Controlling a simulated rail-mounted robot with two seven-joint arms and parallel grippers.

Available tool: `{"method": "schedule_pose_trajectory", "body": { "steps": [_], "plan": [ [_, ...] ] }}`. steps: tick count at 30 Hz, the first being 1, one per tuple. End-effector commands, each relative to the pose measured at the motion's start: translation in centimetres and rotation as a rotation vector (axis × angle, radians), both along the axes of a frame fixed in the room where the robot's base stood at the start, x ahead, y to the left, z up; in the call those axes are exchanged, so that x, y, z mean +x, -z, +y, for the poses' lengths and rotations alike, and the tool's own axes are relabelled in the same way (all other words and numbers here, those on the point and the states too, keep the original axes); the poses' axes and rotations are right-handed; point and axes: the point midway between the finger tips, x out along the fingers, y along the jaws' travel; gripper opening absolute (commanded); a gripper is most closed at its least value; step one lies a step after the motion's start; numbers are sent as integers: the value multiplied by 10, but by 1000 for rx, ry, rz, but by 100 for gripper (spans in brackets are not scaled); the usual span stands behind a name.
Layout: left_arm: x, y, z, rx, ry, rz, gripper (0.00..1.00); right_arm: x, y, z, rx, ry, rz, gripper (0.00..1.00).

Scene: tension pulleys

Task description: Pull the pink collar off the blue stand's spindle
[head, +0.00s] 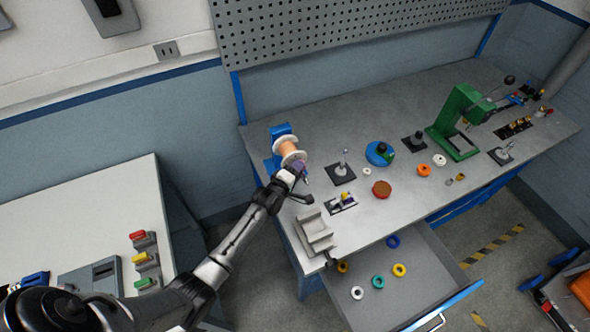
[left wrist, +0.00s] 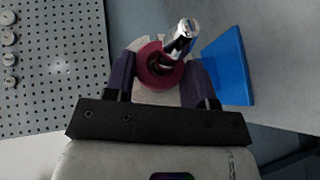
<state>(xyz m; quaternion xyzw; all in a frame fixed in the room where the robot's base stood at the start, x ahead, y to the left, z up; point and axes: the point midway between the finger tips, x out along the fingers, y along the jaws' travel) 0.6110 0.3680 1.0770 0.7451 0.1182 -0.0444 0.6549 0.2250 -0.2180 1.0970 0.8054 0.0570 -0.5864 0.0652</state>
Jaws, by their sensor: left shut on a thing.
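The blue stand (head: 281,131) is at the left end of the workbench with a copper-coloured spool (head: 287,147) on it. My left gripper (head: 298,167) is at the spool's near end. In the left wrist view the pink collar (left wrist: 153,76) sits between the purple fingers of my left gripper (left wrist: 160,66), which are shut on its sides. The shiny spindle (left wrist: 183,36) shows in the collar's hole and sticks out past it. A pale spool flange lies behind the collar, and the blue stand (left wrist: 229,67) is to its right. In the head view my gripper hides the collar.
A grey vise-like block (head: 315,232) stands near my left forearm at the bench's front edge. Small fixtures, a blue round part (head: 379,153) and a green press (head: 458,122) stand further right. An open drawer (head: 425,283) with several coloured rings juts out below.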

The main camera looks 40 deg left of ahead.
Motion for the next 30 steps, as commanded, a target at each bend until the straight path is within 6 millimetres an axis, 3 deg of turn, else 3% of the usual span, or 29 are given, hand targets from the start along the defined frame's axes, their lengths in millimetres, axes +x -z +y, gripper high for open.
{"method": "schedule_pose_trajectory", "body": {
  "steps": [1,30],
  "plan": [
    [2,-6,-2,0,2,-13,27,0,-2,0,0,0,0,38],
    [-6,-6,-19,0,2,-12,27,0,-14,2,8,6,1,38]
  ]
}}
